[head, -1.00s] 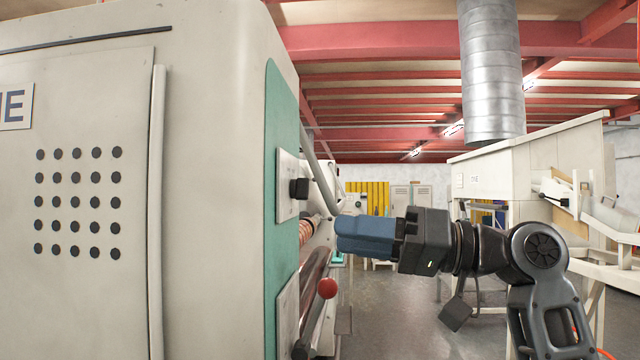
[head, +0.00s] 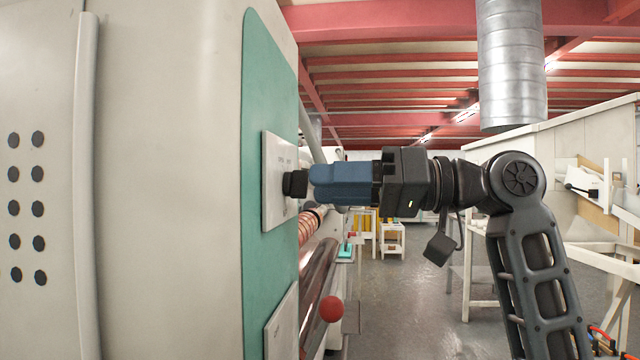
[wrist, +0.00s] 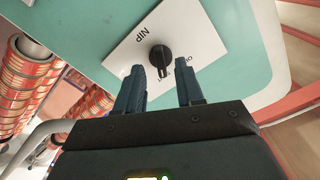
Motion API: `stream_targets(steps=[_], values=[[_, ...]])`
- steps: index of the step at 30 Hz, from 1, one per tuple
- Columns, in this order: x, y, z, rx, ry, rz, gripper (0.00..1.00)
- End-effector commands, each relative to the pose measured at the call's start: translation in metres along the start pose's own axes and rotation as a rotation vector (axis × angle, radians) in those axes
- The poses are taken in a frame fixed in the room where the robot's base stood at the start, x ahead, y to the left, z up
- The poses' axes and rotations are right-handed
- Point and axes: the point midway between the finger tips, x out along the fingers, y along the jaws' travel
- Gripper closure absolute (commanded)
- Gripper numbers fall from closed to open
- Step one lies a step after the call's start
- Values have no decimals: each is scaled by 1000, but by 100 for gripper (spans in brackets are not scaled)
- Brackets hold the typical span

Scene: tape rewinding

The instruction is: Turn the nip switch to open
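The nip switch (head: 295,183) is a black knob on a white plate (head: 277,208), set on the machine's green panel. In the wrist view the black knob (wrist: 160,57) sits on the plate marked NIP, with a partly covered label beside it. My gripper (head: 314,183) points at the knob from the right in the head view, its blue fingers level with it. In the wrist view my gripper (wrist: 160,80) is open, with the knob just ahead of the gap between its fingertips. Whether a finger touches the knob cannot be told.
A red ball-ended lever (head: 331,309) sticks out below my gripper. Copper-coloured rolls (wrist: 30,75) lie at the left in the wrist view. A grey bar (head: 311,135) rises behind the plate.

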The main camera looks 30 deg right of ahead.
Motion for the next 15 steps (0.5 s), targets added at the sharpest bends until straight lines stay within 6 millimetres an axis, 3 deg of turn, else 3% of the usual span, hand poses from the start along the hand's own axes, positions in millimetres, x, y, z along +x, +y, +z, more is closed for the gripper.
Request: stream_targets(steps=[6,15], values=[[18,0,0,0,0,0,63],[20,0,0,-1,1,1,64]])
